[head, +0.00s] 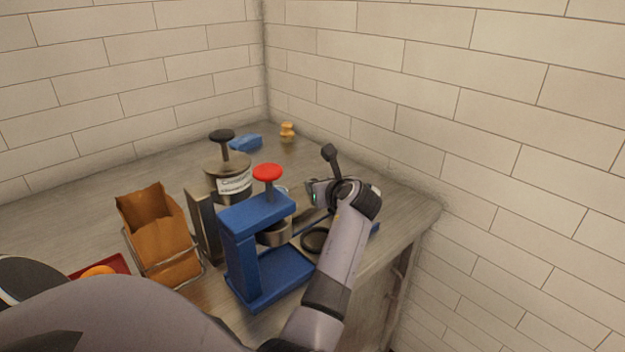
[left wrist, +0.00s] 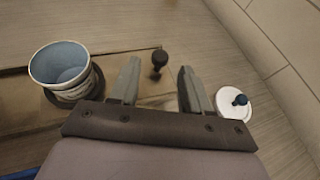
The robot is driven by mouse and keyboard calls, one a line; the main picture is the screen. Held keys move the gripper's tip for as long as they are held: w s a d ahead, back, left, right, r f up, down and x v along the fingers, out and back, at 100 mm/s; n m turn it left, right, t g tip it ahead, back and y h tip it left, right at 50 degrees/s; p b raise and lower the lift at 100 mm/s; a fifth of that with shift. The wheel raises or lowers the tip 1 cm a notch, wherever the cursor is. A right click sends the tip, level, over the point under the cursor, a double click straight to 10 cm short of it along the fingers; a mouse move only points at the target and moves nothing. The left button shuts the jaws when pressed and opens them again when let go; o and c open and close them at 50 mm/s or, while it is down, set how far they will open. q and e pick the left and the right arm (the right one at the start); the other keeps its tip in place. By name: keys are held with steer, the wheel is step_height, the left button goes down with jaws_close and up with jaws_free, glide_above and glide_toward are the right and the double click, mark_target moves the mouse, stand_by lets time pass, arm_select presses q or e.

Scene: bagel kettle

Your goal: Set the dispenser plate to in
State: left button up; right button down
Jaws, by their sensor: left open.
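A blue stand (head: 240,250) with a red-topped plunger (head: 267,172) is on the counter in the head view. I cannot tell for sure which part is the dispenser plate. In the left wrist view, a dark knob (left wrist: 159,57) shows between the fingertips of my left gripper (left wrist: 159,68), beside the end of a flat wooden strip (left wrist: 120,57). My left gripper (head: 320,192) is open, to the right of the red plunger in the head view, its fingers largely hidden. Contact with the knob cannot be seen. My right gripper is not in view.
A labelled canister (head: 228,176), a brown bag (head: 160,235) in a wire holder and a black ring (head: 316,239) stand nearby. Brick walls close off the back and right.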

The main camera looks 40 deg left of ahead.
mark_target(314, 179)
arm_select(q)
steer(key=shift+x, duration=3.05)
jaws_close()
